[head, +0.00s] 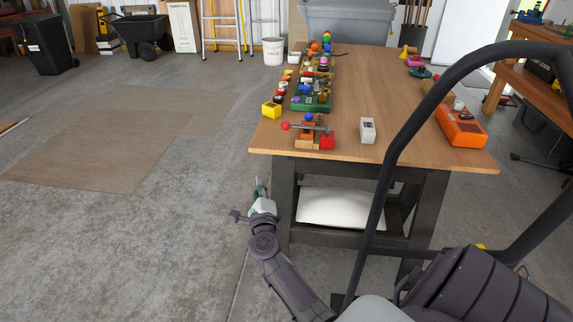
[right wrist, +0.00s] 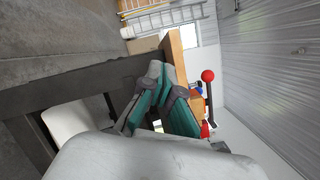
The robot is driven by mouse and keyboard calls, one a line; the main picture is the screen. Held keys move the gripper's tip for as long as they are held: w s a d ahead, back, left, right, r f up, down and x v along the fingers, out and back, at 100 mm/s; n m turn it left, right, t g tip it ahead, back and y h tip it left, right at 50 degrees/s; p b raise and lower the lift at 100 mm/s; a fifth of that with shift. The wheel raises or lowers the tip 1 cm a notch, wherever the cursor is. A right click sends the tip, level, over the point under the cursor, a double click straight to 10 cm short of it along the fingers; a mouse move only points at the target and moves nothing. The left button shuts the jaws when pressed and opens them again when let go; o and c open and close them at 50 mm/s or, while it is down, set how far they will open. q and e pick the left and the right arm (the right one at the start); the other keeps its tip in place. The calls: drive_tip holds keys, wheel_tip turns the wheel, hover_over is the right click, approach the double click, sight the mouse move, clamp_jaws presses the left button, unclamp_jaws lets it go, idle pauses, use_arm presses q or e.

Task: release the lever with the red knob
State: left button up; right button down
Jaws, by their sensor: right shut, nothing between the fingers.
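The lever's red knob (head: 285,125) sticks out to the left at the front left corner of the wooden table in the head view. Its grey rod (head: 303,127) runs right over a small base with red and orange blocks (head: 316,142). In the right wrist view the red knob (right wrist: 208,75) and rod stand beyond the table edge, to the right of the fingers. My right gripper (head: 259,187) is below and left of the knob, in front of the table, apart from the lever. Its teal-padded fingers (right wrist: 161,72) are shut and empty. My left gripper is not in view.
The wooden table top (head: 365,95) has a white box (head: 368,130), a yellow block (head: 271,109), a green board of coloured parts (head: 312,102) and an orange case (head: 460,127). Its dark frame stands near my right gripper. Floor to the left is open.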

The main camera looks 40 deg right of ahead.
sight(286, 147)
use_arm(q)
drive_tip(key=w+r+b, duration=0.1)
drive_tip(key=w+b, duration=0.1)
drive_tip(key=b, duration=0.1)
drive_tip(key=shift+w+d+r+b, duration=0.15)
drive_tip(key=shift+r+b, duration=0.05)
drive_tip(key=shift+b, duration=0.15)
use_arm(e)
drive_tip(key=s+d+r+m+g+h, duration=0.2)
drive_tip(key=d+r+m, duration=0.4)
drive_tip(key=m, duration=0.6)
drive_tip(key=shift+s+d+r+g+h, duration=0.2)
drive_tip(key=shift+s+g+h, duration=0.3)
drive_tip(key=shift+h, duration=0.5)
drive_tip(key=shift+w, duration=0.1)
drive_tip(key=b+x, duration=0.1)
drive_tip(key=x, duration=0.8)
drive_tip(key=shift+f, duration=0.15)
drive_tip(key=shift+w+d, duration=0.35)
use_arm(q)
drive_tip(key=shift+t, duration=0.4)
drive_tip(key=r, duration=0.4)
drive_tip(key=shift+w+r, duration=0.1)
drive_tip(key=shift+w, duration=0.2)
